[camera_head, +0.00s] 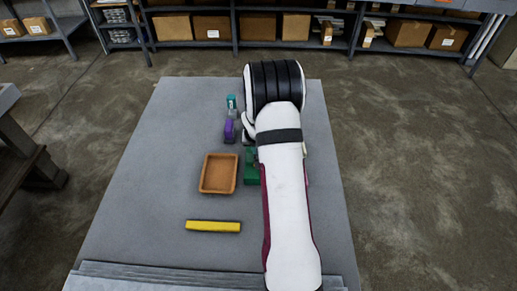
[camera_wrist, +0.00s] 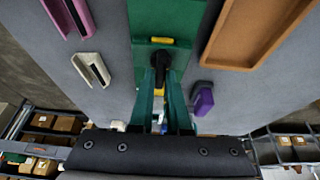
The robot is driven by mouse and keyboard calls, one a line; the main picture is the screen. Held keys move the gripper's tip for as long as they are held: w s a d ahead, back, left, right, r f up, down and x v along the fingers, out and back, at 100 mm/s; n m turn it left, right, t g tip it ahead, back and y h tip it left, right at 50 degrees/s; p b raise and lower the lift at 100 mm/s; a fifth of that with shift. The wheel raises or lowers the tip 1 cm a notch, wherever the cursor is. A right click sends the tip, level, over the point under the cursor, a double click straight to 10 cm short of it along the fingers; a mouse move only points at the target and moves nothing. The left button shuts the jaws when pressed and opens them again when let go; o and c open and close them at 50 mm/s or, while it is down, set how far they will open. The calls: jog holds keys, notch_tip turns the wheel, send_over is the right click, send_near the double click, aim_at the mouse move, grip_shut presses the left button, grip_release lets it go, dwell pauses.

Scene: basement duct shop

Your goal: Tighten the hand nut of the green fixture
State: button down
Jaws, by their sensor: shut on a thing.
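The green fixture (camera_wrist: 160,18) fills the top middle of the wrist view, with a yellow mark on it. In the head view the green fixture (camera_head: 250,170) shows only in part, beside my arm, which covers the rest. A black hand nut (camera_wrist: 161,60) sits below the yellow mark in the wrist view. My gripper (camera_wrist: 160,77) is shut on the black hand nut, its dark green fingers on either side of it. In the head view my gripper is hidden behind my arm, and so is the nut.
A tan tray (camera_head: 204,178) lies left of the fixture. A yellow bar (camera_head: 213,226) lies nearer. A purple block (camera_head: 229,131) and a teal block (camera_head: 231,101) stand farther back. In the wrist view a pale bracket (camera_wrist: 82,67) and a pink-purple bracket (camera_wrist: 84,17) lie left of the fixture.

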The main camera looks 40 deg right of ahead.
dwell(0.4)
jog(key=c, duration=0.9)
grip_release()
jog(key=v, duration=1.5)
jog(key=shift+a+r, duration=0.15)
jog(key=shift+r, duration=0.25)
jog(key=s+a+r+n+y, duration=0.1)
jog(key=s+a+r, duration=0.15)
jog(key=a, duration=0.45)
jog(key=s+a+r+y, duration=0.15)
jog(key=s+a, duration=0.25)
jog(key=a, duration=0.4)
jog(key=s+a+g, duration=0.1)
jog(key=s+a, duration=0.3)
jog(key=s, duration=0.1)
jog(key=s+a+n+g+y, duration=0.1)
jog(key=s+a, duration=0.4)
jog(key=s+a+n+g+y, duration=0.1)
jog(key=s+a, duration=0.4)
jog(key=s, duration=0.1)
jog(key=shift+a+r+y, duration=0.2)
jog(key=shift+r+y, duration=0.05)
jog(key=shift+r, duration=0.1)
